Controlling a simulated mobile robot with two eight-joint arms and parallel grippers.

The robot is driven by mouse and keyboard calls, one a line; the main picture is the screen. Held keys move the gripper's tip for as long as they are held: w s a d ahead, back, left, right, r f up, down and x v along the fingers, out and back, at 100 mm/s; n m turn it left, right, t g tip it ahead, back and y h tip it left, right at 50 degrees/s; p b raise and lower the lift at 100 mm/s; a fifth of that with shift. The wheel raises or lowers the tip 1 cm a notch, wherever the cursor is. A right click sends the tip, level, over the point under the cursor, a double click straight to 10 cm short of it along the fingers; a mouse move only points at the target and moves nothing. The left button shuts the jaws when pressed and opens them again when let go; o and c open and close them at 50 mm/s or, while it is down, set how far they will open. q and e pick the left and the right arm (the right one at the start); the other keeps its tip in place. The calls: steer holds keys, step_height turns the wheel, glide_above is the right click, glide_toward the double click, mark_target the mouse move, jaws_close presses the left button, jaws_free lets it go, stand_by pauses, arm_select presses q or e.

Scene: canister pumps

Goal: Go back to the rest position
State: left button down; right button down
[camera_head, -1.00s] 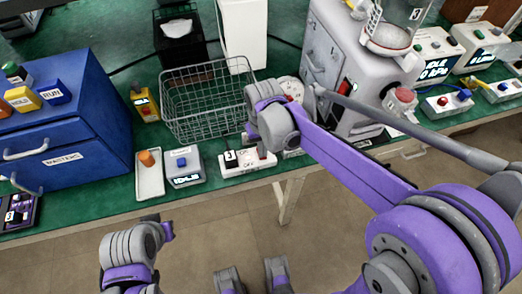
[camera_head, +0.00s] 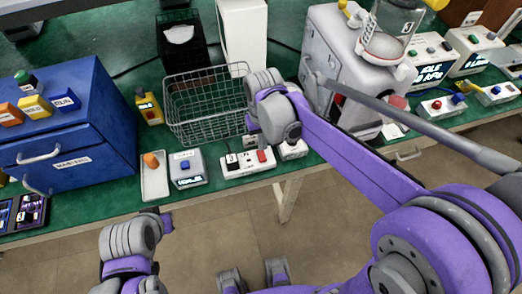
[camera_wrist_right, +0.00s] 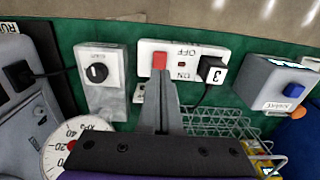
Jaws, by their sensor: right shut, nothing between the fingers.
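My right gripper (camera_wrist_right: 160,80) is shut and empty. In the right wrist view its fingertips point at the red rocker switch (camera_wrist_right: 158,62) of a white power strip (camera_wrist_right: 205,52); whether they touch it I cannot tell. In the head view my right arm reaches in from the right, and its grey and purple joint hides the fingers. The red switch (camera_head: 262,156) and the strip (camera_head: 235,170) show just below that joint. My left arm stands at the lower left, in front of the bench; its jaws cannot be made out.
A wire basket (camera_head: 205,105) stands behind the strip. A blue cabinet (camera_head: 75,110) is at the left. A grey pump unit (camera_head: 335,50) with a clear canister (camera_head: 390,35) stands close to my right arm. A grey box (camera_head: 187,168) sits left of the strip. Open floor lies before the bench.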

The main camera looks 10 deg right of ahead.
steer(key=shift+r, duration=0.6)
steer(key=s+d+t, duration=0.2)
steer(key=s+d, duration=0.1)
steer(key=s, duration=0.4)
steer(key=s+d+t+p, duration=0.1)
steer(key=s+d+t, duration=0.2)
steer(key=s, duration=0.4)
steer(key=shift+d, duration=0.3)
